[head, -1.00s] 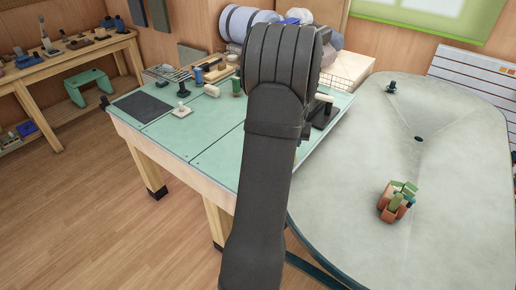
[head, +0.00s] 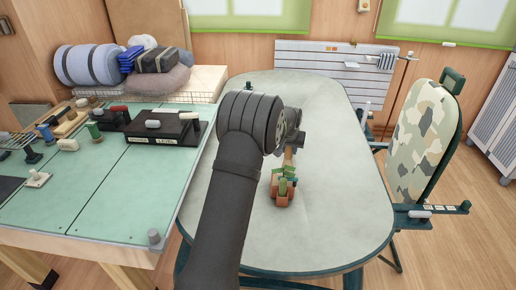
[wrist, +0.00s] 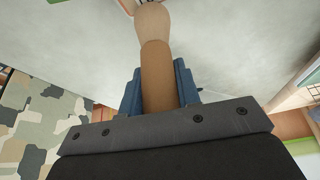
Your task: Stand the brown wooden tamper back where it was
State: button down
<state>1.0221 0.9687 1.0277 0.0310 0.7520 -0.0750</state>
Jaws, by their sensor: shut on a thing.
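The brown wooden tamper (wrist: 157,78) is between the blue fingers of my gripper (wrist: 158,88) in the wrist view. Its brown shaft points away from the gripper and ends in a paler, rounded part at the top of that view. In the head view my gripper (head: 292,140) is over the grey rounded table (head: 330,220), mostly hidden behind my arm. A short brown piece of the tamper (head: 289,157) shows below it. Whether the tamper touches anything below cannot be told.
An orange-brown crate (head: 281,199) with green pieces stands on the grey table just below my gripper. A green-topped workbench (head: 110,205) with a black level block (head: 163,131) and small tools is left. A camouflage-covered board (head: 425,130) stands right. The table's right half is clear.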

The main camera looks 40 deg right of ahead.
jog(key=s+d+m, duration=0.1)
jog(key=s+d, duration=0.3)
jog(key=s, duration=0.3)
jog(key=s+d+f+m+g, duration=0.1)
jog(key=s+d+m, duration=0.1)
jog(key=s+d, duration=0.3)
jog(key=shift+s+d+h, duration=0.3)
jog(key=shift+s, duration=0.65)
jog(key=shift+a, duration=0.1)
jog(key=shift+f, duration=3)
jog(key=shift+f, duration=0.5)
jog(key=c, duration=1)
grip_release()
jog(key=v, duration=1.7)
jog(key=shift+r, duration=0.2)
